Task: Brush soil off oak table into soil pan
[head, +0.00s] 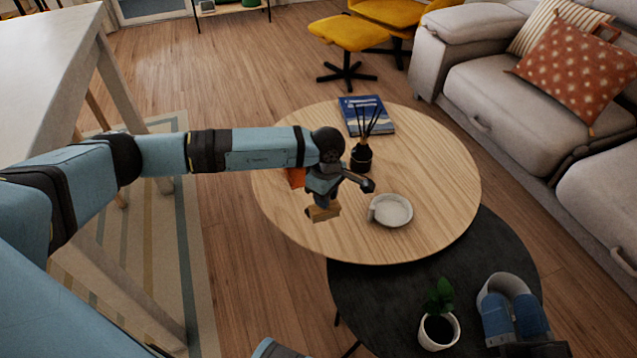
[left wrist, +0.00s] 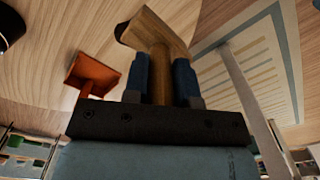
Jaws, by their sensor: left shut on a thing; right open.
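My left gripper (head: 322,190) is shut on a wooden brush (head: 323,213) above the near left part of the oak table (head: 425,165). In the left wrist view, the brush (left wrist: 160,65) has its handle between the two blue fingers (left wrist: 162,80). The orange soil pan (head: 296,177) is on the left side of the oak table, partly hidden by my left arm; it also shows in the left wrist view (left wrist: 92,72). I cannot make out soil on the table. My right gripper (head: 513,310) is open at the lower right, over the dark table.
A white dish (head: 391,211), a black reed diffuser (head: 361,157) and a blue book (head: 370,116) are on the oak table. A potted plant (head: 438,330) stands on the lower dark table (head: 385,300). A pale curved object (head: 506,282) is by my right gripper. A sofa (head: 520,90) stands right.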

